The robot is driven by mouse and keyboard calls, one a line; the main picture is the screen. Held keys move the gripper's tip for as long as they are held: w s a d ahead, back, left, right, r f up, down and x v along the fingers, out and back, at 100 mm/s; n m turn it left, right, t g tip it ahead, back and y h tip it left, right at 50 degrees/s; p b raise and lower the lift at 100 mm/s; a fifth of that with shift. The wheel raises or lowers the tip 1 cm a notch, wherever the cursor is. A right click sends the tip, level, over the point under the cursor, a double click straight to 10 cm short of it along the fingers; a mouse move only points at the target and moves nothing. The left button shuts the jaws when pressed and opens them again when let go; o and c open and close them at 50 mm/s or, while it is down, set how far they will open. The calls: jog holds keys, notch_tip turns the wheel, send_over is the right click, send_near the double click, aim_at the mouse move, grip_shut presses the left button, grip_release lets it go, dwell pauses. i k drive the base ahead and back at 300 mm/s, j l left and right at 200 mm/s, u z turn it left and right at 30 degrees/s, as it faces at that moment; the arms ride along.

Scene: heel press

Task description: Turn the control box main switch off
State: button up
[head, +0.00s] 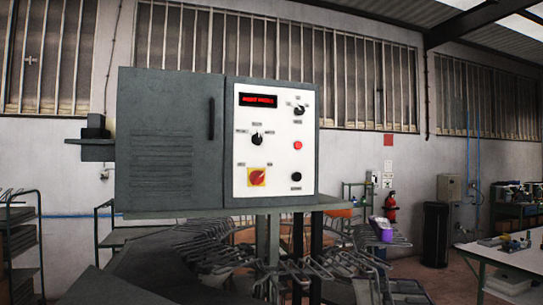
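The grey control box (168,150) stands in the middle of the head view, with a white control panel (275,190) on its right part. The main switch (256,177) is a red rotary knob on a yellow square plate at the panel's lower left. Its knob looks turned at a slant, between small labels at upper left and upper right that are too small to read. A display (258,100) above glows with red text. My gripper is not in view, and nothing touches the switch.
The panel also has a black selector (257,139), another selector (299,109), a red button (297,146) and a black button (296,177). Racks of metal hooks (240,265) spread below the box. A workbench (510,257) stands at right. Space before the panel looks clear.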

aim_at(256, 178)
jog(key=i+j+z, duration=0.1)
jog(key=i+z, duration=0.15)
jog(key=i, duration=1.6)
